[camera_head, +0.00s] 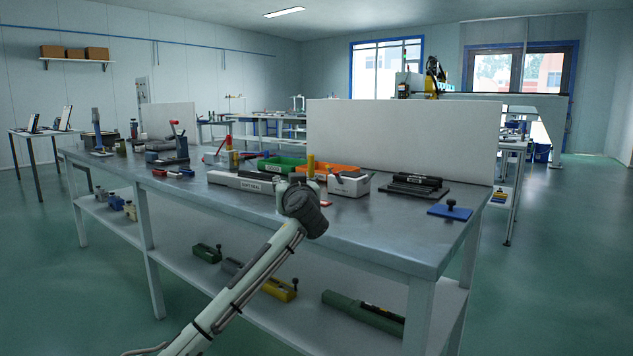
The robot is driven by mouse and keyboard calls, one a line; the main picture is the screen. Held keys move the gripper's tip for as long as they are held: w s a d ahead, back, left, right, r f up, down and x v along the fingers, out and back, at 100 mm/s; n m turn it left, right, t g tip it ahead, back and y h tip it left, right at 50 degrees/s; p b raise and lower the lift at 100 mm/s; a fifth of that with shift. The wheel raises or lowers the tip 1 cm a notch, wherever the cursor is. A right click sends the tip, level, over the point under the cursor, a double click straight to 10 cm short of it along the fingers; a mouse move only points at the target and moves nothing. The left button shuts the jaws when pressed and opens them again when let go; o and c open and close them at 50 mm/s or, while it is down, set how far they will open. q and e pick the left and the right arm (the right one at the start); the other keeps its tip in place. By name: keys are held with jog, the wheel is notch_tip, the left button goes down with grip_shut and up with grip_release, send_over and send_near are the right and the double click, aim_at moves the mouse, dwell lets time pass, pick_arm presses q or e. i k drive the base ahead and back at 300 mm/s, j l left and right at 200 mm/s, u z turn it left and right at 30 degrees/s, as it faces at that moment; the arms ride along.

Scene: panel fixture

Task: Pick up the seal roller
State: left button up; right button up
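I cannot say for certain which thing is the seal roller. A yellow upright handle-like piece (311,165) stands just behind my wrist, and its lower part is hidden. A red-topped tool (228,143) stands farther left on the workbench. My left arm rises from the bottom left, and its gripper end (302,192) is over the bench's front edge, in front of the yellow piece. The wrist hides the fingers, so I cannot see whether they are open or hold anything. My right gripper is out of view.
The grey workbench (390,238) carries a long white labelled box (243,182), a green tray (280,164), an orange tray (338,169), a white dispenser (349,185), black bars (414,187) and a blue knobbed plate (450,211). A white panel (400,135) stands behind. The front right top is clear.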

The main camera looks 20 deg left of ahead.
aim_at(311, 158)
jog(key=i, duration=0.75)
jog(key=i+j, duration=0.1)
jog(key=j, duration=0.15)
jog(key=i+j, duration=0.15)
jog(key=j, duration=0.1)
